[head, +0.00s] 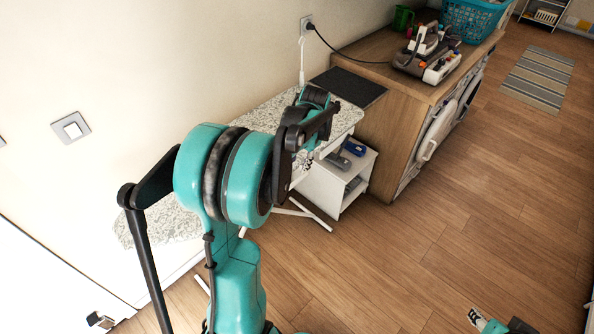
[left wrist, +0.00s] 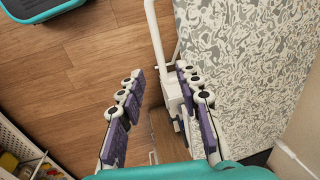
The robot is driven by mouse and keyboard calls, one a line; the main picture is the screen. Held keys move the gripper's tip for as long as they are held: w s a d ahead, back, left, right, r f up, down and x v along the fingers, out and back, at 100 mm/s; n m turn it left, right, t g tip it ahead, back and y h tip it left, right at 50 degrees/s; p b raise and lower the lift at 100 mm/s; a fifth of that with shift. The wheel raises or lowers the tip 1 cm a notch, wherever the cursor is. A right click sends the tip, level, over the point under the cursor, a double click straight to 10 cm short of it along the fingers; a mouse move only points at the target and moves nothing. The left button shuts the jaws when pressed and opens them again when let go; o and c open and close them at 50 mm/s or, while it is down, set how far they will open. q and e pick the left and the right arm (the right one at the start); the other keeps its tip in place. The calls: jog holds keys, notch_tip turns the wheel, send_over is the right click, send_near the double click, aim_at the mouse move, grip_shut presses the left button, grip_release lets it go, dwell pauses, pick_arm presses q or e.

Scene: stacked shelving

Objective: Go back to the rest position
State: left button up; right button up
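My left arm rises in teal and black in the middle of the head view. Its gripper (head: 308,161) is mostly hidden behind the dark wrist links there, over the patterned ironing board (head: 262,118). In the left wrist view my left gripper (left wrist: 160,72) has its two purple-padded fingers spread apart, with nothing held between them. The ironing board (left wrist: 250,70) lies to the right of the fingers, and a white leg (left wrist: 156,45) of it shows beyond the gap.
A small white shelf unit (head: 352,190) stands under the board's end. Wooden floor (head: 450,250) is clear at right. A wall runs along the left.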

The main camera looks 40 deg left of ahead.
pick_arm(q)
jog(key=shift+d+r, duration=0.15)
jog(key=shift+r, duration=0.8)
jog(key=s+d+t, duration=0.2)
jog(key=s+d, duration=0.2)
jog(key=d, duration=0.3)
jog(key=s+d+r+t+h+b, duration=0.1)
jog(key=s+d+t, duration=0.1)
jog(key=s+d, duration=0.3)
jog(key=s+d+t+h, duration=0.1)
jog(key=s+d+t, duration=0.2)
jog(key=d, duration=0.8)
jog(key=shift+s+d+r+n+b, duration=0.2)
jog(key=shift+s+n+b, duration=0.15)
jog(key=shift+s, duration=0.9)
jog(key=shift+f, duration=0.1)
